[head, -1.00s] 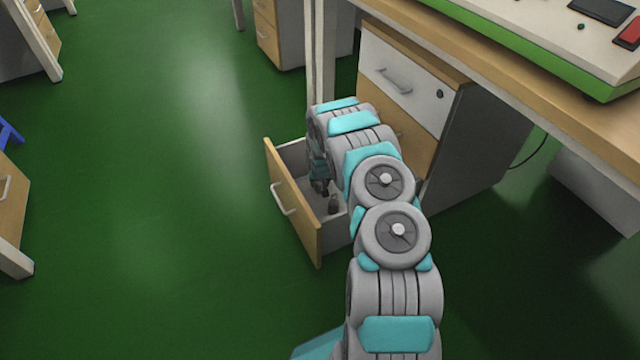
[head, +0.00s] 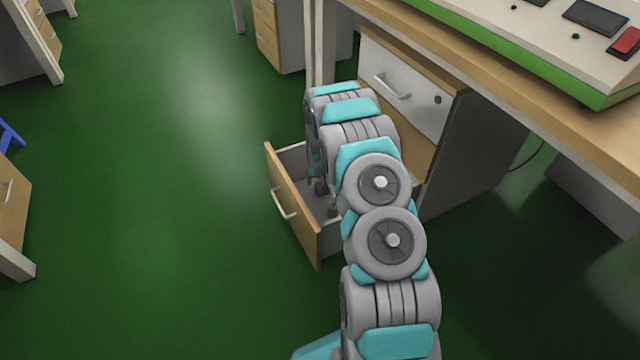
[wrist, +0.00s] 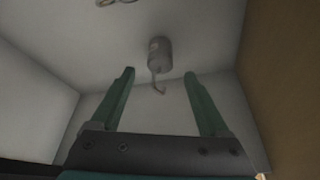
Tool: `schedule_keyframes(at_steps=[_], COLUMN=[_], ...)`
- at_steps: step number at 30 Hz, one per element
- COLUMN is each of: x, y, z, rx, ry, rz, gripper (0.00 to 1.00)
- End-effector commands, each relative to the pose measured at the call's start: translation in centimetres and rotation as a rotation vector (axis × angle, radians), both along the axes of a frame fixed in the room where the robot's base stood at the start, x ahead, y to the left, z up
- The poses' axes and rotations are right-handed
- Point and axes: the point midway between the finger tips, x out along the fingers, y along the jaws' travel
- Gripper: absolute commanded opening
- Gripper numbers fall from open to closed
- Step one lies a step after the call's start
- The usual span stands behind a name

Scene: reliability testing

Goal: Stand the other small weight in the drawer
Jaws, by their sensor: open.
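A small grey weight (wrist: 160,55) with a hook is in the pulled-out drawer (head: 292,205). In the wrist view it shows just beyond my open fingertips, with its hook pointing toward the gap between them; it appears upright. In the head view it is a dark shape (head: 321,188) below my gripper. A second small dark weight (head: 333,210) is nearer the drawer's front end, partly beside my arm. My gripper (wrist: 160,73) is open and empty, above the drawer floor. In the head view my arm hides much of the drawer.
The drawer's wooden front (head: 293,205) and side walls surround the gripper closely. The cabinet's closed white upper drawer (head: 405,85) and the desk edge (head: 540,110) are close to my arm. At the top of the wrist view a metal loop (wrist: 118,2) is cut off.

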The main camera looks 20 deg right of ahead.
Motion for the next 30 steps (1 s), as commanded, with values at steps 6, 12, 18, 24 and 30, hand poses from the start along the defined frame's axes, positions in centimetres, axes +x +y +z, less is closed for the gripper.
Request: schedule_keyframes(at_steps=[6,12,18,24,30], x=[-1.2,-1.8,-2.4,-4.2,-8.5], y=[0.5,0.7,1.0,2.9,6.0], z=[2.9,4.8,5.9,10.6,17.3], rx=[0.0,0.0,0.001,0.008,0.021], ry=[0.001,0.0,0.006,0.046,0.119], rz=[0.0,0.0,0.002,0.027,0.065], gripper=[0.79,0.79,0.79,0.79,0.79])
